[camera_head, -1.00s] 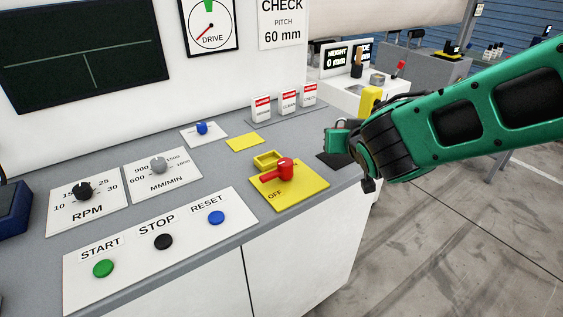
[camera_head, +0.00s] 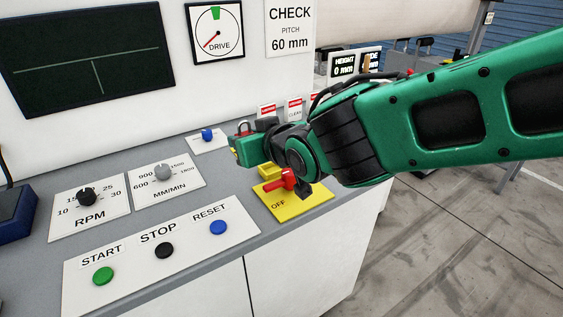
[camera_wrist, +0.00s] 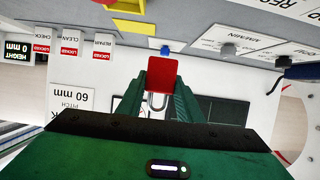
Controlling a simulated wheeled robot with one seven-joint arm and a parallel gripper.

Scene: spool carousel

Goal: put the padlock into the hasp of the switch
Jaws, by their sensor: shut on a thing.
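The padlock has a red body and a grey shackle. It is in my gripper (camera_head: 240,145), which is shut on it; only a small part of the padlock (camera_head: 244,128) shows above the jaws in the head view. In the wrist view the red padlock (camera_wrist: 162,73) is between the two green fingers, its shackle towards the palm. The switch has a red handle (camera_head: 281,181) on a yellow plate (camera_head: 297,208) marked OFF. A yellow raised part (camera_head: 265,170) lies behind the handle. My gripper is above and to the left of the switch, apart from it. I cannot make out the hasp's opening.
A blue button (camera_head: 207,135) on a white plate is left of my gripper. RPM (camera_head: 88,197) and MM/MIN (camera_head: 164,173) dials and a START/STOP/RESET panel (camera_head: 135,262) are on the grey counter. Red-and-white cards (camera_head: 294,108) stand behind. My arm hides part of the counter's right end.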

